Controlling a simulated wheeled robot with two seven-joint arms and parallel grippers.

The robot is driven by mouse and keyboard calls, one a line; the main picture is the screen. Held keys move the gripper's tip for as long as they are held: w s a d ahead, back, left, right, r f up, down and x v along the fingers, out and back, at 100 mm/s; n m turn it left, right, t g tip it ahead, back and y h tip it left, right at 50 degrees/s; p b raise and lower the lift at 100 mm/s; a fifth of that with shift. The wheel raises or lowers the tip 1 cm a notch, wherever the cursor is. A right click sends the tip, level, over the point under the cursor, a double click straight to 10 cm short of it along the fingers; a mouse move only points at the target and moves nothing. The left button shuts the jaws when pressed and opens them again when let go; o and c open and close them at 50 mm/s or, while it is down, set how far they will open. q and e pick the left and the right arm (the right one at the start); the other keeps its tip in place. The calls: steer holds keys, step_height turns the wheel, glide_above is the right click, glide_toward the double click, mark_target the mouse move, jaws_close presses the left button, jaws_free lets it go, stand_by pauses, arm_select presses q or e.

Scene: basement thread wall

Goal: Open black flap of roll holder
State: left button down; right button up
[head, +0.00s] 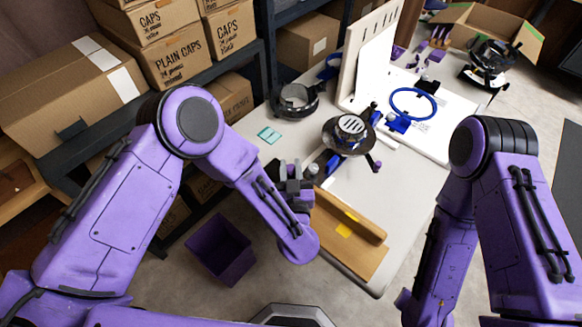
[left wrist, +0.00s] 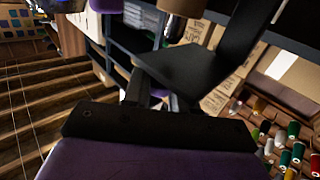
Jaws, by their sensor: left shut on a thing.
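In the left wrist view, a broad black flat piece (left wrist: 195,72) stands tilted right at the black gripper base (left wrist: 150,126). The gripper is shut on a dark thing there; I cannot tell whether this piece is the roll holder's flap. No roll holder can be clearly made out. My right arm comes in at the right, and its gripper is out of view.
A round black device (head: 350,128) and a black ring-shaped device (head: 294,98) stand behind. A purple bin (head: 221,250) is on the floor. Shelves of cardboard boxes (head: 182,55) line the left.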

arm_select(q)
steer(key=p, duration=0.1)
steer(key=r+n+g+p, duration=0.1)
steer(key=p, duration=0.1)
steer(key=a+r+n+g+p, duration=0.1)
steer(key=shift+w+r+h, duration=0.2)
steer(key=shift+w+h, duration=0.1)
steer(key=shift+w, duration=0.05)
steer(key=shift+w+a+r+n+g+h+p, duration=0.4)
steer(key=shift+g+p, duration=0.3)
steer(key=shift+p, duration=0.4)
steer(key=shift+a+n+g+p, duration=0.15)
steer(key=shift+n+g+p, duration=0.25)
steer(key=shift+n+p, duration=0.1)
steer(key=shift+h, duration=0.4)
steer(key=c, duration=0.9)
jaws_free()
steer(key=shift+c, duration=0.2)
steer(key=b+v, duration=0.2)
steer(key=v, duration=0.8)
steer(key=shift+s, duration=0.2)
